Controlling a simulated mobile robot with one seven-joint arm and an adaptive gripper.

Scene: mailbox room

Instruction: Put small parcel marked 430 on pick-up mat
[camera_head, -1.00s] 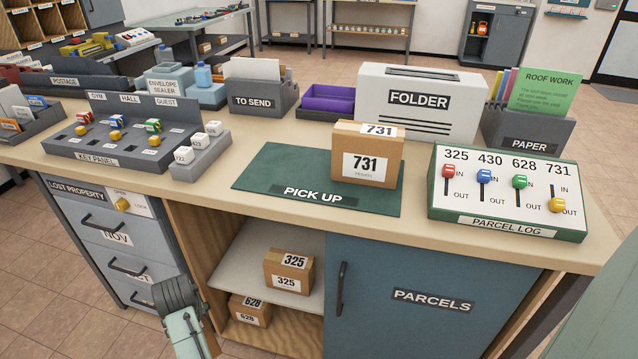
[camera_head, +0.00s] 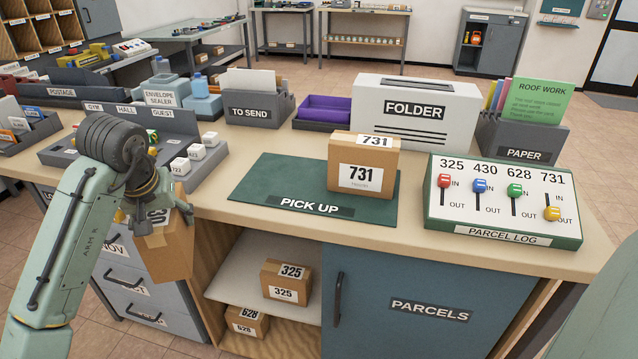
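My gripper (camera_head: 158,205) is at the left, in front of the counter edge, with its fingers around a brown cardboard parcel (camera_head: 168,250). The parcel hangs tilted; its label is partly covered by the gripper and only "30" can be read. The dark green pick-up mat (camera_head: 268,183) lies on the counter to the right of my gripper. A parcel marked 731 (camera_head: 362,163) stands upright on the mat's right part. The left part of the mat is bare.
The parcel log (camera_head: 500,213) stands right of the mat, the folder box (camera_head: 415,108) behind it. The key panel (camera_head: 185,160) is behind my gripper. Parcels 325 (camera_head: 287,280) and 628 (camera_head: 246,321) sit in the open cupboard below, beside a blue sliding door (camera_head: 400,312).

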